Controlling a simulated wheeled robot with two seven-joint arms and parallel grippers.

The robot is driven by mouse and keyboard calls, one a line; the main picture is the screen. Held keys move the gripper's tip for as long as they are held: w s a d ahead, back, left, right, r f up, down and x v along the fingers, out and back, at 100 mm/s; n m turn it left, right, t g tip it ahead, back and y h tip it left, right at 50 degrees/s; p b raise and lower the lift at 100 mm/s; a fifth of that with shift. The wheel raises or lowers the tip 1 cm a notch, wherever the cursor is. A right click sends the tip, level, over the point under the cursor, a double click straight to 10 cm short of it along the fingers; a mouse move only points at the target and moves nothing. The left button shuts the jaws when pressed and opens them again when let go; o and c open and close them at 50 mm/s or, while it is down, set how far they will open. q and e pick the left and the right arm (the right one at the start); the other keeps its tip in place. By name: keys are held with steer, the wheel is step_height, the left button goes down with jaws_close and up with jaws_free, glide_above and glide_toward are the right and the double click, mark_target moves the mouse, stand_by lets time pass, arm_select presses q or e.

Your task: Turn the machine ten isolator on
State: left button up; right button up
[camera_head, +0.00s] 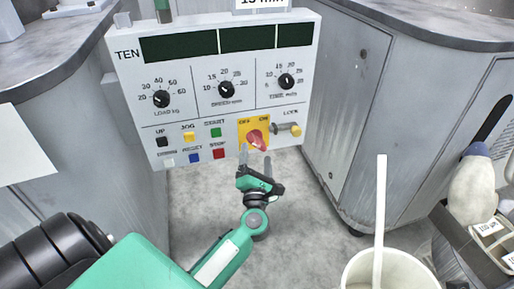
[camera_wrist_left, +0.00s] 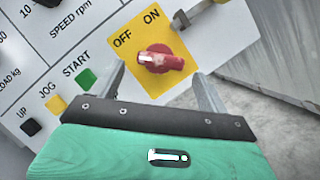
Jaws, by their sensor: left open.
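The machine ten panel (camera_head: 185,125) is white and marked TEN. Its isolator is a red rotary knob (camera_head: 257,140) on a yellow plate (camera_head: 243,124), low on the panel, with OFF at upper left and ON at upper right. In the left wrist view the red knob (camera_wrist_left: 172,62) has its grip roughly crosswise, with a white mark at its left end. My left gripper (camera_head: 256,160) is open just below the knob. In the left wrist view its fingers (camera_wrist_left: 162,80) stand either side of the knob, apart from it. My right gripper is not in view.
A key lock (camera_head: 290,129) sticks out right of the isolator. Start (camera_head: 216,132), stop (camera_head: 219,154) and other buttons lie to its left. Grey cabinets (camera_head: 375,120) flank the panel. A white bucket (camera_head: 365,268) with an upright stick stands at lower right.

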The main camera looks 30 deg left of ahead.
mark_target(256, 147)
arm_select(q)
steer(key=shift+x, duration=2.2)
steer(key=shift+c, duration=0.2)
steer(key=c, duration=0.9)
